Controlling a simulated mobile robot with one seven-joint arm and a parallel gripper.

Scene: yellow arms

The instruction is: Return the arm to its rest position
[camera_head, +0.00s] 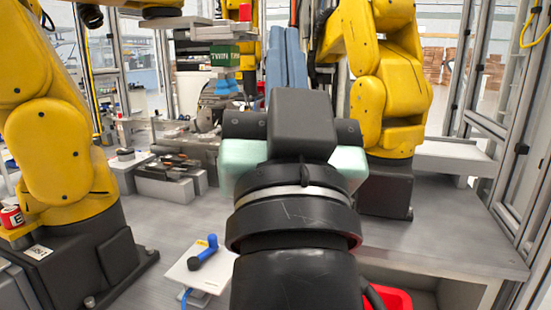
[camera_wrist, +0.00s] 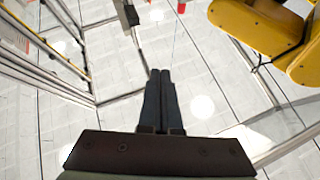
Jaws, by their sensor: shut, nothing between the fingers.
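My gripper (camera_wrist: 160,74) shows in the wrist view with its two dark fingers pressed together and nothing between them. It points at a white tiled surface with bright round spots, which looks like the ceiling. In the head view my dark arm rises from the bottom edge through the middle of the picture. Its black end stands upright there, and the fingertips cannot be made out.
A yellow arm (camera_head: 52,125) stands at the left, and another yellow arm (camera_head: 385,85) stands just right of my arm. A white board with a blue-handled object (camera_head: 203,252) lies at the lower left. A red bin (camera_head: 388,299) sits low at the right. The grey tabletop (camera_head: 455,235) is clear at right.

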